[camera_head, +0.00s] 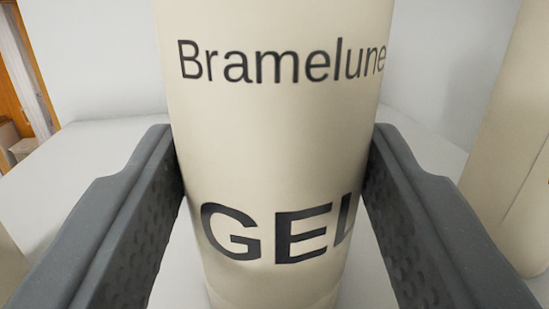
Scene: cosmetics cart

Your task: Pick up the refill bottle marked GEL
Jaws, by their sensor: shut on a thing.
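The refill bottle marked GEL (275,155) fills the middle of the view, very close. It is cream coloured, with "Bramelune" in dark letters above and "GEL" in larger letters below. My gripper (275,170) is shut on it, with one grey finger against its left side and the other against its right side. The bottle looks upright. Its top is cut off by the picture's upper edge. I cannot tell whether its base touches the white surface.
A white surface (95,150) lies behind and below the bottle, with a pale wall (100,55) beyond it. Another cream container (510,150) stands close on the right, partly cut off. A cream edge shows at the far left. An orange-brown area is at the upper left.

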